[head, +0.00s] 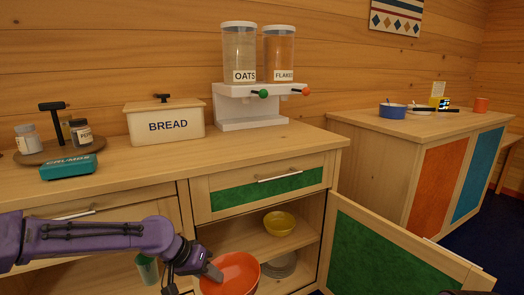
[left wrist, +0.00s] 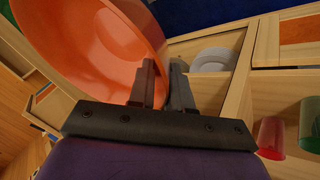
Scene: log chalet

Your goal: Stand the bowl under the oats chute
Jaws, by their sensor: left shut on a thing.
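An orange bowl (head: 233,274) is held by its rim in my left gripper (head: 213,272), in front of the open cupboard. The bowl also shows large in the left wrist view (left wrist: 100,45), with its rim between the two fingers (left wrist: 161,90). The oats canister (head: 239,55) stands on a white dispenser (head: 250,110) on the counter. A green knob (head: 263,93) marks its chute, and the flakes canister (head: 279,55) with an orange knob (head: 306,91) is beside it. The counter under the dispenser is bare. My right gripper is not clearly in view.
The cupboard door (head: 385,255) hangs open to the right. A yellow bowl (head: 279,223) sits on its shelf, with plates (head: 280,264) below. A bread box (head: 163,121) stands left of the dispenser. The counter's front (head: 235,146) is clear.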

